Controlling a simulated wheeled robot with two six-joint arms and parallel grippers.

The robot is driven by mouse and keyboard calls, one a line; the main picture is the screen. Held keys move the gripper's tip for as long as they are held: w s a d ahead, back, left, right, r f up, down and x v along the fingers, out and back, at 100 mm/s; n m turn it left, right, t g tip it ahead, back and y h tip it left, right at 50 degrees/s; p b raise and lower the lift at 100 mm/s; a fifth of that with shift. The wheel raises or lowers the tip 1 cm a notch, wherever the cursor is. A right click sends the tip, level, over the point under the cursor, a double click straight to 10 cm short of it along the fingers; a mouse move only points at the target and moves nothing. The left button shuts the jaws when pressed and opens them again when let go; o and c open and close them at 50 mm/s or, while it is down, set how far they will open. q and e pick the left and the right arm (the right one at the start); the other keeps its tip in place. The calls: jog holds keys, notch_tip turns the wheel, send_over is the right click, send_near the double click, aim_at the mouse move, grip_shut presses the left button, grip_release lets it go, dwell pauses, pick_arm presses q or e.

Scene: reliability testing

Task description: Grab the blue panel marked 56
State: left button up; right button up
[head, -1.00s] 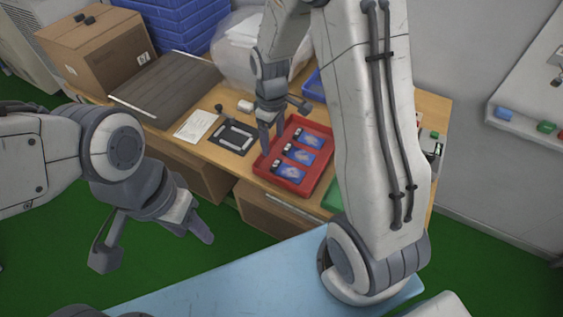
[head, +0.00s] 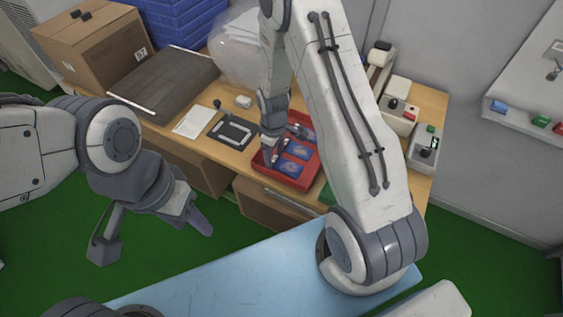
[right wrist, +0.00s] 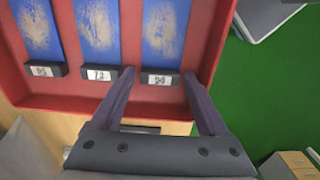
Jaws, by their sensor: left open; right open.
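A red tray (head: 312,176) on the desk holds three blue panels, each with a dark end block and white label. In the right wrist view, the right-hand panel (right wrist: 165,35) has a label (right wrist: 160,80) that appears to read 56, though it is small and blurred. The middle panel (right wrist: 97,28) and left panel (right wrist: 40,30) carry other numbers. My right gripper (right wrist: 159,76) is open, its fingers on either side of the right-hand panel's end block; contact is unclear. In the head view, my right gripper (head: 270,158) is over the tray's left side. My left gripper (head: 206,226) is open and empty, away from the desk.
A dark framed plate (head: 233,132) and a white paper (head: 193,121) lie left of the tray. Control boxes (head: 424,148) stand at the desk's right. A cardboard box (head: 100,50) and blue crates (head: 185,22) are at the back left.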

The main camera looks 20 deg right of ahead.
jog(key=c, duration=1.1)
